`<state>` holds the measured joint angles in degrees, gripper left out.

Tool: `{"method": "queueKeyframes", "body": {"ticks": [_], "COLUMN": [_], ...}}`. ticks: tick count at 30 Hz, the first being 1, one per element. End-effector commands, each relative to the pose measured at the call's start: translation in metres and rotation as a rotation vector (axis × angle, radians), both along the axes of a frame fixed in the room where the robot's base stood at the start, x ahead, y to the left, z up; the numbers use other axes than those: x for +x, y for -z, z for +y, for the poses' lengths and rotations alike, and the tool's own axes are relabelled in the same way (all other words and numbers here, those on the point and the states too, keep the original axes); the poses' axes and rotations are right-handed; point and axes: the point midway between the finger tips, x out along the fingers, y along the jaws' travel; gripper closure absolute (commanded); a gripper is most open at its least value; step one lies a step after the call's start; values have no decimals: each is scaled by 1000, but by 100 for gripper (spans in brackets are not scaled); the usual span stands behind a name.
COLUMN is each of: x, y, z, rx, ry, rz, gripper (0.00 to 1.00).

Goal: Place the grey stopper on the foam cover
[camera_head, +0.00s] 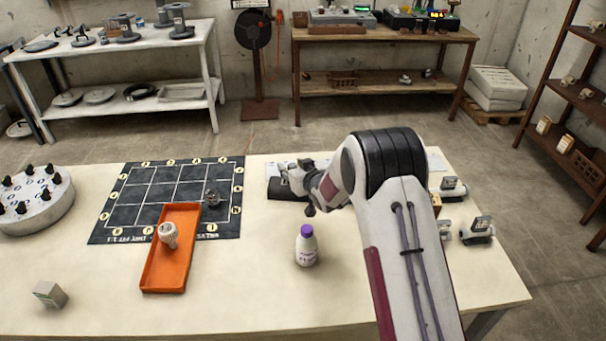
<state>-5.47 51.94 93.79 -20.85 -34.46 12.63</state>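My gripper (293,184) is low over the back middle of the table, right of the dark grid mat. It is small and partly turned away, so its finger opening and any held thing are unclear. A black pad (284,193), perhaps the foam cover, lies beneath and beside the gripper, partly hidden by it. A small dark grey piece (212,198), possibly the grey stopper, stands at the mat's right front area, just behind the orange tray. I cannot tell for sure which piece is the stopper.
The orange tray (160,278) holds a whitish fitting (169,234) and overlaps the grid mat (112,217). A purple-capped bottle (306,248) stands in front of my gripper. A round grey block with black pegs (38,208) is left; several valve-like parts (477,232) are right. The front middle is clear.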

Motion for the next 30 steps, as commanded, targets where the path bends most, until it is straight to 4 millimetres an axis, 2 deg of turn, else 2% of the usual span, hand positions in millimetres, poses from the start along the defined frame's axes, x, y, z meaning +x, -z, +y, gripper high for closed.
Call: {"method": "queueKeyframes", "body": {"ticks": [8, 30], "x": [-18, -86], "y": [-9, -38], "z": [-6, -29], "rx": [0, 0], "ry": [1, 1], "rz": [-1, -1], "gripper": [64, 64]}}
